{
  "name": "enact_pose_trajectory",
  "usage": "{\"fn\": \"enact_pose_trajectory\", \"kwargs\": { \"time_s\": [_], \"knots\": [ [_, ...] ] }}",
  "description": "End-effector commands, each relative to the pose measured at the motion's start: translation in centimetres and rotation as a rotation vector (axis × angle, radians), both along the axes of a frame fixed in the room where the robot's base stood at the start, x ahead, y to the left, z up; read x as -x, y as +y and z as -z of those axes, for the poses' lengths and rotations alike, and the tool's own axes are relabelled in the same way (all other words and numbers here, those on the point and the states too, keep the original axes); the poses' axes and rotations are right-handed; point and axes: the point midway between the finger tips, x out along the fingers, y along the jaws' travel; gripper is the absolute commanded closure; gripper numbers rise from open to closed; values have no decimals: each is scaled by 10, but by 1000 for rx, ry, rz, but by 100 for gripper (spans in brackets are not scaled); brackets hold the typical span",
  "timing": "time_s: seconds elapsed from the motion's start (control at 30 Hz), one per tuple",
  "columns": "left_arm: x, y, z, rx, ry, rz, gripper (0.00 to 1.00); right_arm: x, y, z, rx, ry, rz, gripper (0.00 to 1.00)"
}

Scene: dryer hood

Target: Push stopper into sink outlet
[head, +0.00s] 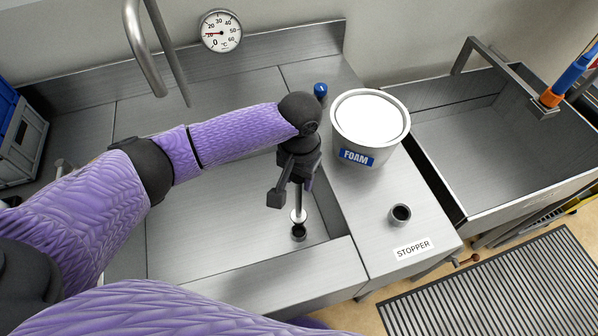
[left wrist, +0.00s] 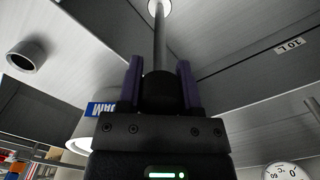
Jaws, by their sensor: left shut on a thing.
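My left gripper (head: 297,190) reaches down into the sink (head: 200,235) and is shut on the dark knob of the stopper (head: 298,215). The stopper has a thin metal stem and a pale disc at its lower end. In the left wrist view the stem of the stopper (left wrist: 160,40) runs out from between my gripper's purple fingers (left wrist: 159,85). The dark round outlet (head: 299,234) shows just below the disc in the head view, near the sink's front right corner. I cannot tell whether the disc touches it. My right gripper is out of view.
A FOAM tub (head: 370,125) stands on the counter right of the sink, with a blue knob (head: 320,90) behind it. An open grey cup (head: 400,214) stands near the STOPPER label (head: 412,248). A bent pipe (head: 145,50) rises behind the sink. A second basin (head: 480,150) is at right.

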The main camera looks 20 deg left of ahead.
Motion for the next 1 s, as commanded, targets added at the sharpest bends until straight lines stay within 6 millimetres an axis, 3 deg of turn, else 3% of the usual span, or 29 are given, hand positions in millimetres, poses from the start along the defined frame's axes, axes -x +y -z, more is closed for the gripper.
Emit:
{"fn": "enact_pose_trajectory", "kwargs": {
  "time_s": [0.07,0.3,0.5,1.0],
  "knots": [
    [0,0,-5,0,0,-1,100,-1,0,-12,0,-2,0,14],
    [0,0,35,1,0,0,100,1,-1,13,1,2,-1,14],
    [0,0,53,0,1,-1,100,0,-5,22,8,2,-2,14],
    [0,0,57,0,-1,0,100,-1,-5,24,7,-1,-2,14]
  ]
}}
